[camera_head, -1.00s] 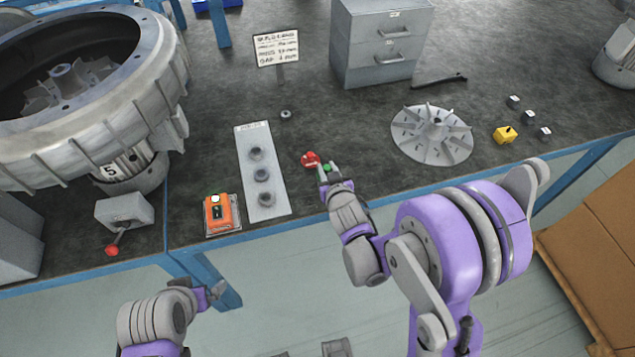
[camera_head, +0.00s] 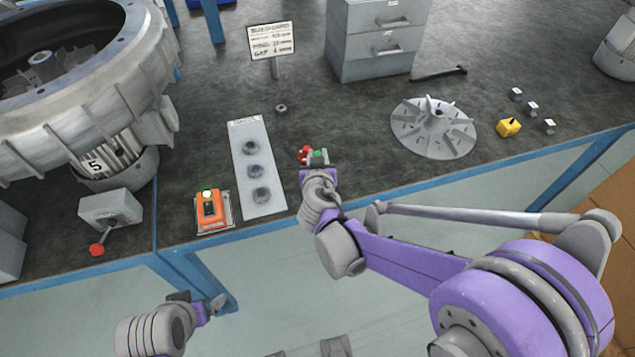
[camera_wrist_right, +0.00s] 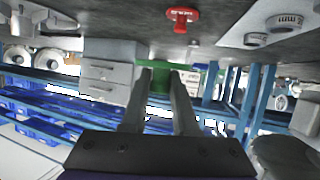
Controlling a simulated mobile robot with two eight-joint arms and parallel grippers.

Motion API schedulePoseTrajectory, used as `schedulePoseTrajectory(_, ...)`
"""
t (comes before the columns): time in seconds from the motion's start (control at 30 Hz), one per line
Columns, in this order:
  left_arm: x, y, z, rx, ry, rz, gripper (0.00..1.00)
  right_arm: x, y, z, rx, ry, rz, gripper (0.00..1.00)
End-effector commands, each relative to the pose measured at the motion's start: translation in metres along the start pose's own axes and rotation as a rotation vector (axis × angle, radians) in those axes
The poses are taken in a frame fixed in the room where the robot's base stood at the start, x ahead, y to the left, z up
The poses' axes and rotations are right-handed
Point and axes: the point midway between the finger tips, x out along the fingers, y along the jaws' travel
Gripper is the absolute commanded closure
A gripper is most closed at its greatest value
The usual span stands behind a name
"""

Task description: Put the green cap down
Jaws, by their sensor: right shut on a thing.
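The green cap (camera_head: 318,154) is between the fingertips of my right gripper (camera_head: 318,160), near the front edge of the dark bench. In the right wrist view the green cap (camera_wrist_right: 158,80) sits between the two fingers of my right gripper (camera_wrist_right: 160,76), which are shut on it. A small gap seems to lie between cap and bench top, but I cannot tell its height. My left gripper (camera_head: 207,306) is low at the left, in front of the bench and away from the cap; its fingers are too unclear to judge.
A red part (camera_head: 304,154) lies just left of the cap. Left of it are a grey plate with several round knobs (camera_head: 242,134) and an orange switch box (camera_head: 211,212). A finned disc (camera_head: 413,144) lies to the right. Bare bench separates the cap and disc.

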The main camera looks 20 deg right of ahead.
Motion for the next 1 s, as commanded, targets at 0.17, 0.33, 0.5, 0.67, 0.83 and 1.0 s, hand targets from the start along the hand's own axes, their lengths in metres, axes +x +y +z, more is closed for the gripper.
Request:
schedulePoseTrajectory(0.17, 0.008, 0.0, 0.005, 0.0, -0.003, 0.0, 0.0, 0.012, -0.002, 0.029, 0.0, -0.001, 0.0, 1.0)
schedulePoseTrajectory(0.33, 0.012, 0.0, 0.007, 0.0, -0.004, 0.0, 0.0, 0.019, -0.003, 0.045, 0.0, -0.001, 0.0, 1.0)
schedulePoseTrajectory(0.5, 0.018, 0.0, 0.01, 0.0, -0.007, 0.0, 0.0, 0.029, -0.004, 0.069, 0.0, -0.001, 0.0, 1.0)
schedulePoseTrajectory(0.67, 0.02, 0.0, 0.012, 0.0, -0.007, 0.0, 0.0, 0.036, -0.005, 0.085, 0.0, -0.001, 0.0, 1.0)
schedulePoseTrajectory(0.83, 0.02, 0.0, 0.011, 0.0, -0.007, 0.0, 0.0, 0.036, -0.005, 0.086, 0.0, 0.0, 0.0, 1.0)
schedulePoseTrajectory(1.0, 0.021, 0.0, 0.012, 0.0, -0.008, 0.0, 0.0, 0.036, -0.005, 0.088, 0.0, 0.0, 0.0, 1.0)
